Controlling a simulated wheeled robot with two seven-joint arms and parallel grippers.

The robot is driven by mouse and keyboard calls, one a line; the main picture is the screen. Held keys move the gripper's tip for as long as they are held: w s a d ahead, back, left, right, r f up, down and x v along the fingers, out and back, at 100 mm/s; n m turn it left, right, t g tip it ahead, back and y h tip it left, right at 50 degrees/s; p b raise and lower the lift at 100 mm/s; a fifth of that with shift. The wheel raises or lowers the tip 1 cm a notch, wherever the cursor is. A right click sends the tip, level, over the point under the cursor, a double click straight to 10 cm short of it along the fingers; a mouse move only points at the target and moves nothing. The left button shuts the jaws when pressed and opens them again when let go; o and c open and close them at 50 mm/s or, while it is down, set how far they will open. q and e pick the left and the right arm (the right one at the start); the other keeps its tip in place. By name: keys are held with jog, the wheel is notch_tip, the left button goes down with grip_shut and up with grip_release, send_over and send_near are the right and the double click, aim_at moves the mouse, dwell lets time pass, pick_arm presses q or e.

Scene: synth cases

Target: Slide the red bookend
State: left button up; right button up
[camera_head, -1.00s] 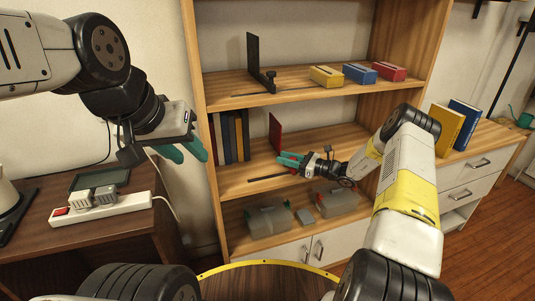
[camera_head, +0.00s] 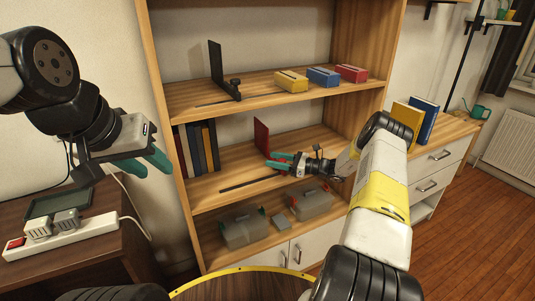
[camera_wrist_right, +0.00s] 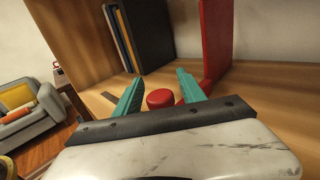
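The red bookend (camera_head: 262,137) stands upright on the middle shelf, right of a row of books. In the right wrist view its red panel (camera_wrist_right: 216,42) rises at the upper right, and its round red knob (camera_wrist_right: 160,98) sits between my right fingers. My right gripper (camera_head: 281,162) is at the bookend. In the right wrist view its teal fingers (camera_wrist_right: 159,86) are apart on either side of the knob, with narrow gaps visible; contact is hard to tell. My left gripper (camera_head: 146,165) is open and empty, left of the shelf.
A dark slot (camera_head: 245,185) runs along the middle shelf. Books (camera_head: 195,147) stand at its left. A black bookend (camera_head: 217,70) and several coloured boxes (camera_head: 323,77) are on the shelf above. Bins (camera_head: 244,230) sit below. A power strip (camera_head: 62,236) lies on the left desk.

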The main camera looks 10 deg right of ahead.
jog(key=v, duration=0.7)
jog(key=shift+s+d, duration=0.15)
jog(key=shift+d, duration=0.25)
